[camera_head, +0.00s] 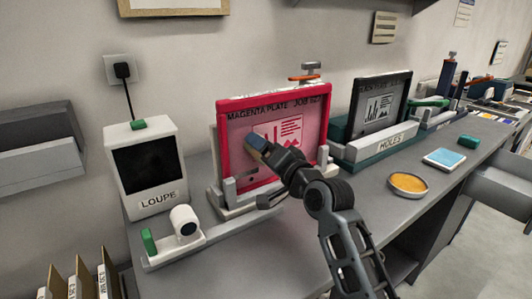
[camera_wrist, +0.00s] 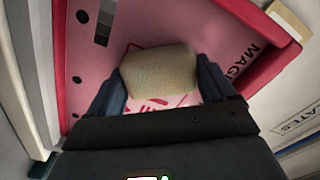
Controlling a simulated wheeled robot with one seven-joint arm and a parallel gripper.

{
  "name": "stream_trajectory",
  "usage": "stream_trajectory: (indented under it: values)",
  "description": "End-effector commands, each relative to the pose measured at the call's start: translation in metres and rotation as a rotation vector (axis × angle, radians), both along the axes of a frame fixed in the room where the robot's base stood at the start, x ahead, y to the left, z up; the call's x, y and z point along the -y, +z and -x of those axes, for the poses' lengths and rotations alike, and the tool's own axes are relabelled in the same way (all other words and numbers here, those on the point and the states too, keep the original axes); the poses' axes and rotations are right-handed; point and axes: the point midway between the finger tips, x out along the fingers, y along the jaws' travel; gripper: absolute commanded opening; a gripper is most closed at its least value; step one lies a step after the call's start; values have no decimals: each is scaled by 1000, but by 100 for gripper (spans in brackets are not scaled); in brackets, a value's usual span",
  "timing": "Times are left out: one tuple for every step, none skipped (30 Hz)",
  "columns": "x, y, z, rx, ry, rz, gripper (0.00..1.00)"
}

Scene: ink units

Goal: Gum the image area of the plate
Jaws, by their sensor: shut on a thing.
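The magenta plate (camera_head: 248,127) stands upright, leaning slightly back, in a red frame, labelled "MAGENTA PLATE". Its image area (camera_head: 290,128) is a pink panel with printed bars and a chart. My gripper (camera_head: 262,147) is in front of the plate, at the image area's left side. It is shut on a beige sponge (camera_wrist: 158,68), held between the two blue fingers in the wrist view. The plate (camera_wrist: 88,66) lies behind the sponge, which covers part of the image. I cannot tell whether the sponge touches the plate. A round dish (camera_head: 408,184) of amber material sits right on the bench.
A white loupe box (camera_head: 150,172) and a white roll holder (camera_head: 182,238) stand to the left. A blue pad (camera_head: 444,159) lies beyond the dish. The bench front (camera_head: 370,215) is clear.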

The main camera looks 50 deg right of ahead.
Motion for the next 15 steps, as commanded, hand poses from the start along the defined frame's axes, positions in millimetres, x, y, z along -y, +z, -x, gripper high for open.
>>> stream_trajectory:
  values:
    - [0, 0, -1, 1, 1, 0, 59]
    - [0, 1, -2, 1, 1, 0, 59]
    - [1, 1, -2, 1, 1, 0, 59]
    - [1, 1, -3, 1, 1, 0, 59]
    - [1, 1, -3, 1, 0, 0, 59]
    - [1, 0, -3, 1, 0, 0, 59]
    - [1, 0, -3, 1, 0, 0, 59]
    - [2, 0, -3, 1, -1, 0, 59]
    - [4, 0, -2, 1, -2, 0, 59]
    - [6, 0, -1, 1, -2, 0, 59]
    - [8, -1, -1, 3, -2, 0, 59]
    - [11, -1, 0, 2, -2, 0, 59]
    - [14, -1, 1, 1, -3, 0, 59]
    - [16, -1, 2, 1, -3, -1, 59]
    - [19, -1, 3, 2, -2, 0, 59]
